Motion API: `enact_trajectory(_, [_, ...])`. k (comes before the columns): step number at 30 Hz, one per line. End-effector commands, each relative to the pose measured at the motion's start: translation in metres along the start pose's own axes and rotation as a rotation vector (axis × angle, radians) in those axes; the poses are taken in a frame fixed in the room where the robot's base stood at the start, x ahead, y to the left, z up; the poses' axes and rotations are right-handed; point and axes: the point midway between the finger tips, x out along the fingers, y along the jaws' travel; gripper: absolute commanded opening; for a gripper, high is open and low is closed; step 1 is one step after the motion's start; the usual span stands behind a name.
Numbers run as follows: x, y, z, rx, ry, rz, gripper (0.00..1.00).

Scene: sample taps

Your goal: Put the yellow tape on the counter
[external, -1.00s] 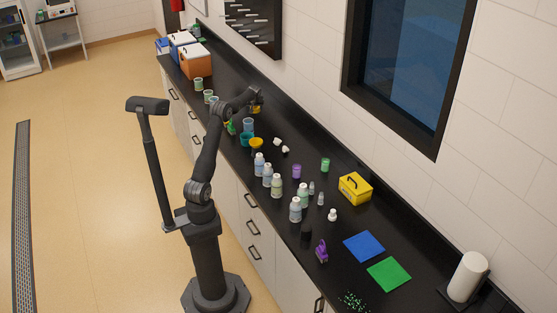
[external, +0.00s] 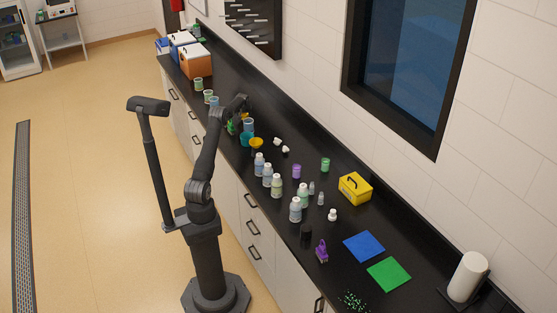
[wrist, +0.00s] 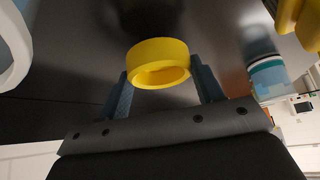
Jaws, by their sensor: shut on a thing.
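The yellow tape (wrist: 158,50) is a ring held between the two fingers of my gripper (wrist: 163,78) in the wrist view. My gripper is shut on it. The black counter (wrist: 90,40) lies behind the tape; I cannot tell whether they touch. In the external view my gripper (external: 244,103) is over the far half of the counter (external: 310,150), close to a blue cup (external: 249,124). The tape is small and mostly hidden there.
A yellow-orange round item (external: 256,143) and a teal one (external: 246,139) sit close to my gripper. Several bottles (external: 267,172) stand nearer. An orange box (external: 195,61) stands at the far end. The counter behind my gripper, towards the wall, is clear.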

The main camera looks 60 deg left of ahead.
Motion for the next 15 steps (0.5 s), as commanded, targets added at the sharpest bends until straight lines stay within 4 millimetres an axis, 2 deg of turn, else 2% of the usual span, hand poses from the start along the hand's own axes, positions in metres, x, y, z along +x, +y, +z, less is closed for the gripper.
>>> enact_trajectory(4, [0.018,0.000,0.012,0.001,-0.001,-0.001,0.38])
enact_trajectory(15, [0.022,0.000,0.015,0.000,0.000,-0.001,0.38])
